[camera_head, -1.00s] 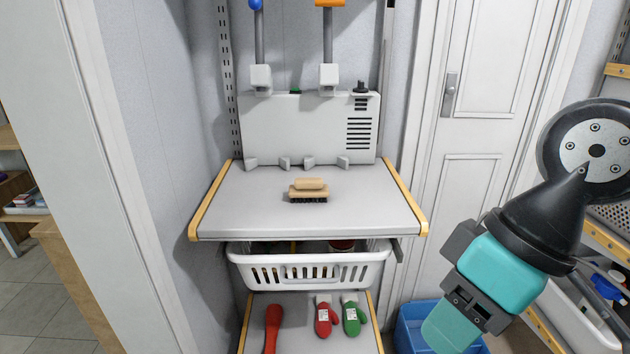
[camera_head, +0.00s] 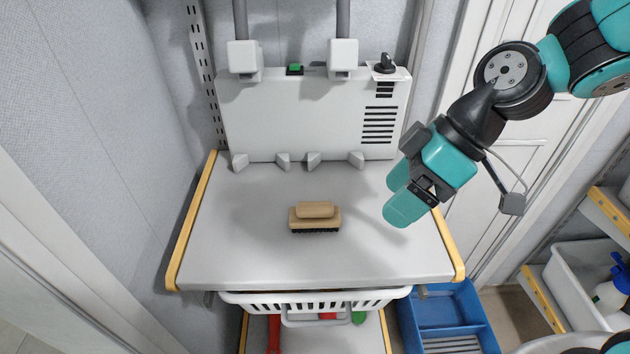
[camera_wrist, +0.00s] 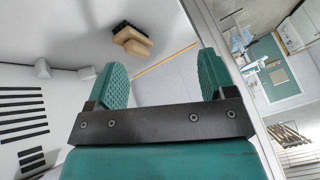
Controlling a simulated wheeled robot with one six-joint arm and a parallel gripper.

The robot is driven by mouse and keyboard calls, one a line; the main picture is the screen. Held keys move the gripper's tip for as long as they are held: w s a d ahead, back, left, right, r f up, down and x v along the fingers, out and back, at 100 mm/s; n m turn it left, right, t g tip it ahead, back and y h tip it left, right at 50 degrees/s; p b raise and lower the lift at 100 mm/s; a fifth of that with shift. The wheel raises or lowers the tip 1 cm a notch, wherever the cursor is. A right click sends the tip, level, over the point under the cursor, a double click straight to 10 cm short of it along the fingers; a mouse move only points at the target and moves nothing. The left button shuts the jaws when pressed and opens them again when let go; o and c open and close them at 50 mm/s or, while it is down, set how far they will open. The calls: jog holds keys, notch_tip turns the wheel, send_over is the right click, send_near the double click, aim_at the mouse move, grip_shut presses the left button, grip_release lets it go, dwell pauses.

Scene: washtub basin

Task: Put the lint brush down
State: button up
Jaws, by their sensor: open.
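The lint brush (camera_head: 315,216), with a light wooden back and handle and dark bristles, rests bristles down on the grey shelf top (camera_head: 240,250), near its middle. It also shows in the wrist view (camera_wrist: 132,40), beyond my fingers and apart from them. My gripper (camera_head: 402,196) is over the right part of the shelf, to the right of the brush. In the wrist view its two teal fingers (camera_wrist: 162,75) stand wide apart with nothing between them.
A white panel box (camera_head: 300,120) with vents and a knob stands at the back of the shelf. Yellow strips (camera_head: 192,222) edge both sides. A white basket (camera_head: 315,300) hangs below, and a blue crate (camera_head: 445,310) stands lower right. The shelf around the brush is clear.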

jog(key=w+d+r+n+y+p, duration=0.1)
jog(key=w+r+n+y+p, duration=0.1)
jog(key=w+n+p, duration=0.3)
jog(key=t+p, duration=0.1)
jog(key=p, duration=0.2)
send_near(327, 205)
jog(key=shift+m, duration=0.3)
jog(key=x, duration=0.7)
jog(key=shift+s+a+f, duration=0.1)
jog(key=shift+f, duration=0.25)
jog(key=shift+p+x, duration=1.05)
jog(key=shift+x, duration=1.6)
jog(key=shift+a+r, duration=0.1)
jog(key=shift+r, duration=0.05)
jog(key=c, duration=1.1)
